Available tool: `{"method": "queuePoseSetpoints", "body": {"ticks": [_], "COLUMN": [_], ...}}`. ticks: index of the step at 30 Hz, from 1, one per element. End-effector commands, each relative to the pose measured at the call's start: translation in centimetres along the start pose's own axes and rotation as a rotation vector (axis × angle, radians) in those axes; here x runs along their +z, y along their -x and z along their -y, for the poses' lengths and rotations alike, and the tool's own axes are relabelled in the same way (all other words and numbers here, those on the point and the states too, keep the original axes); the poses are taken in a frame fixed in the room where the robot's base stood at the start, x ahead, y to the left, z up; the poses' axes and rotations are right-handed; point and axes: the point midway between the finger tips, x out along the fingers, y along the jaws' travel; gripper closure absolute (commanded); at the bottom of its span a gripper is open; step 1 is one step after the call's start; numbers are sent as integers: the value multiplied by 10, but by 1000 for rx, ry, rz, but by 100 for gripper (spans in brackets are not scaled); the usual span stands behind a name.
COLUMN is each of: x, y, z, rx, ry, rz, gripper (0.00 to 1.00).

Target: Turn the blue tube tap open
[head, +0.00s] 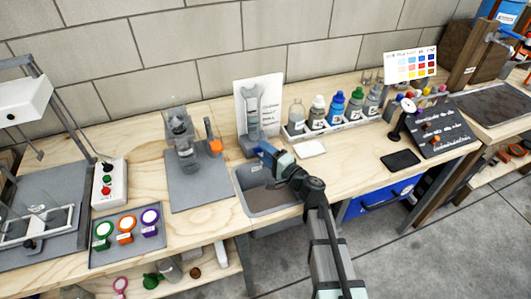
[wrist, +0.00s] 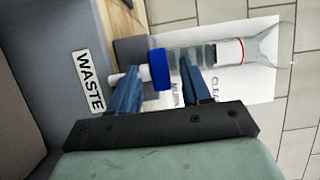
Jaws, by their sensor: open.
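The blue tap (wrist: 157,69) shows in the wrist view as a blue collar on a clear tube (wrist: 200,54), with a white stem at its left. My gripper (wrist: 160,66) is open, one blue finger on each side of the tap; I cannot tell whether either touches it. In the head view my gripper (head: 262,149) is at the foot of the clear tube (head: 254,103), in front of a white card. The tap cannot be told apart from my blue fingers there.
The grey basin (head: 272,199) lies below my gripper; a WASTE label (wrist: 87,81) shows in the wrist view. A bottle rack (head: 334,128) stands right of the tube. An orange-tapped vessel (head: 186,150) stands left on a grey mat. A white pad (head: 310,148) lies near my arm.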

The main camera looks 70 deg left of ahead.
Motion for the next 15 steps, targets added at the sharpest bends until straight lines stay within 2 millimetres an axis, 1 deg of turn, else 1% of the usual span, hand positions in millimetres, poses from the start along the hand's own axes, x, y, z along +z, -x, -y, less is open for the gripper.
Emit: {"method": "queuePoseSetpoints", "body": {"ticks": [8, 15], "x": [0, 0], "y": [0, 0], "z": [0, 0], "rx": [0, 0], "ry": [0, 0], "rz": [0, 0], "gripper": [53, 76]}}
